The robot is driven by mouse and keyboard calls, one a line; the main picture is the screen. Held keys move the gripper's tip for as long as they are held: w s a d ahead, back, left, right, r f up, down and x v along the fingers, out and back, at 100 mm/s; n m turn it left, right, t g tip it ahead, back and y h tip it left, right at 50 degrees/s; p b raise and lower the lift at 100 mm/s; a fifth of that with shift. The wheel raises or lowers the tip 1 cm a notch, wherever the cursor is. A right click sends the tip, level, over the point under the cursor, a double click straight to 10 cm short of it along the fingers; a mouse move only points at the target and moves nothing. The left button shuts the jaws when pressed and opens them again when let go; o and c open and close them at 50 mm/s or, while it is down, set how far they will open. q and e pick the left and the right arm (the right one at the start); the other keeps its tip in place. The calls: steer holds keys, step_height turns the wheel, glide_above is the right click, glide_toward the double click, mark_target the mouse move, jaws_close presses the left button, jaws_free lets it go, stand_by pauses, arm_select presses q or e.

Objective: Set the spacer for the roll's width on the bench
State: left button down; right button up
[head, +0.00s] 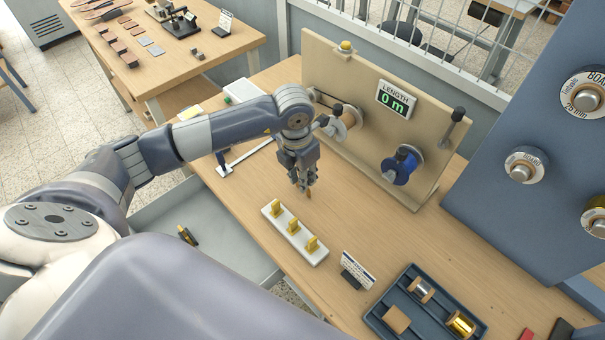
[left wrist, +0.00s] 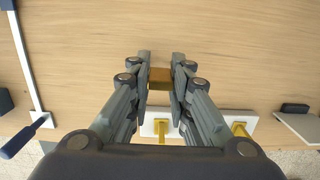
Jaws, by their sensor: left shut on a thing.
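My left gripper (head: 307,186) is above the wooden bench (head: 240,185), just behind a white rack (head: 316,255). It is shut on a small brown block (left wrist: 160,78), which also shows below the fingertips in the head view (head: 308,194). Whether the block touches the bench I cannot tell. The rack holds three yellow spacers (head: 293,227) standing in a row. Behind the gripper, a board carries a tan roll (head: 350,116), a blue spool (head: 402,166) and a display (head: 394,100) reading 0 m. My right gripper is not in view.
A blue-grey tray (head: 372,319) at front right holds a silver roll, a gold roll and a tan block. A small sign (head: 357,270) stands between rack and tray. A panel (head: 500,185) with labelled rolls stands right.

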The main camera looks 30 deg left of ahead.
arm_select(q)
steer(key=shift+f, duration=0.15)
steer(key=c, duration=1.5)
jaws_free()
steer(key=shift+o, duration=0.2)
steer(key=shift+r, duration=0.35)
step_height(320, 180, up, 12)
steer(key=s+b, duration=0.1)
steer(key=b, duration=0.3)
steer(key=shift+a+f, duration=0.15)
steer(key=shift+a, duration=0.05)
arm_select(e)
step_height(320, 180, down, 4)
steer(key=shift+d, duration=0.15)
arm_select(q)
steer(key=shift+s+f, duration=0.1)
steer(key=shift+s, duration=0.05)
